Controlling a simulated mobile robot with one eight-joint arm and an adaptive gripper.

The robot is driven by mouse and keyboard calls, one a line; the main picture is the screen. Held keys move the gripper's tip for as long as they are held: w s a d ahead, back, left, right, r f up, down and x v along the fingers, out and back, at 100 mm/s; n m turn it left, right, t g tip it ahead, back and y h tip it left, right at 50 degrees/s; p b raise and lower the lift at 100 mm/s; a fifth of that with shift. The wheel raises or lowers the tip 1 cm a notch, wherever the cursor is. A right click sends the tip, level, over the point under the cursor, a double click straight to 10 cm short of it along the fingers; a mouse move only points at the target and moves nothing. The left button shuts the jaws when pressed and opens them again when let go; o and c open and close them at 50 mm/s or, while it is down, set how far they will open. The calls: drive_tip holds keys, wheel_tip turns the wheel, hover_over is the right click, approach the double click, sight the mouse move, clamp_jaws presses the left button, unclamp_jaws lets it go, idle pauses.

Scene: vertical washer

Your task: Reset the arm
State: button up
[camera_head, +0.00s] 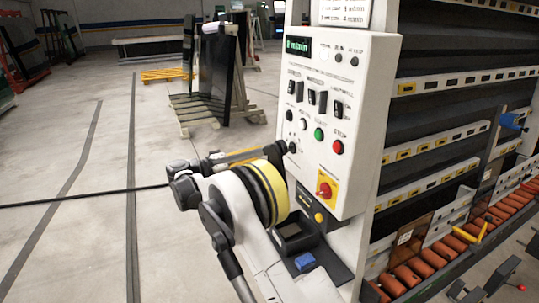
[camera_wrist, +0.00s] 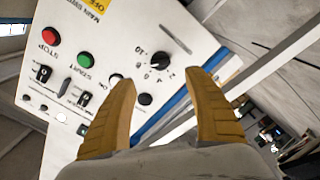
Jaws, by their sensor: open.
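My gripper (camera_wrist: 160,78) shows in the wrist view as two yellow ribbed fingers, spread apart with nothing held between them. Its tips are in front of the control panel (camera_wrist: 190,30), which appears upside down there. A black dial (camera_wrist: 160,60) with a scale lies between the fingertips in the picture, and a smaller black knob (camera_wrist: 145,98) shows below it. I cannot tell whether the fingers touch the panel. In the head view my arm reaches right to the lower left edge of the white panel (camera_head: 355,100); the fingertips there are hard to make out.
The panel carries a green button (camera_head: 319,134), a red button (camera_head: 337,147) and a red emergency stop (camera_head: 325,190) on yellow. The washer with orange rollers (camera_head: 408,275) stands at right. A glass rack (camera_head: 215,75) stands behind. The floor at left (camera_head: 60,240) is mostly open, crossed by a black cable.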

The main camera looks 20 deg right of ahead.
drive_tip(key=shift+a, duration=0.2)
idle(0.3)
drive_tip(key=s+d+r+n+t+y, duration=0.1)
drive_tip(key=s+r+n+y, duration=0.25)
drive_tip(key=s, duration=0.45)
drive_tip(key=s+d+r+n+t+y, duration=0.2)
drive_tip(key=s+y, duration=0.3)
drive_tip(key=s, duration=0.2)
drive_tip(key=s+a+f+t+y, duration=0.1)
drive_tip(key=s+a+f+y, duration=0.2)
drive_tip(key=s, duration=0.4)
drive_tip(key=s+a+f+n+t+y, duration=0.1)
drive_tip(key=s+a+f+y, duration=0.1)
drive_tip(key=s+a, duration=0.3)
drive_tip(key=s+a+f+n+t+y, duration=0.1)
drive_tip(key=s+a+f+y, duration=0.2)
drive_tip(key=s, duration=0.8)
drive_tip(key=shift+s+a+f+t+y, duration=0.25)
drive_tip(key=shift+a+f+t+y, duration=0.1)
drive_tip(key=shift+a+y, duration=0.5)
drive_tip(key=shift+a, duration=0.1)
drive_tip(key=shift+c, duration=0.5)
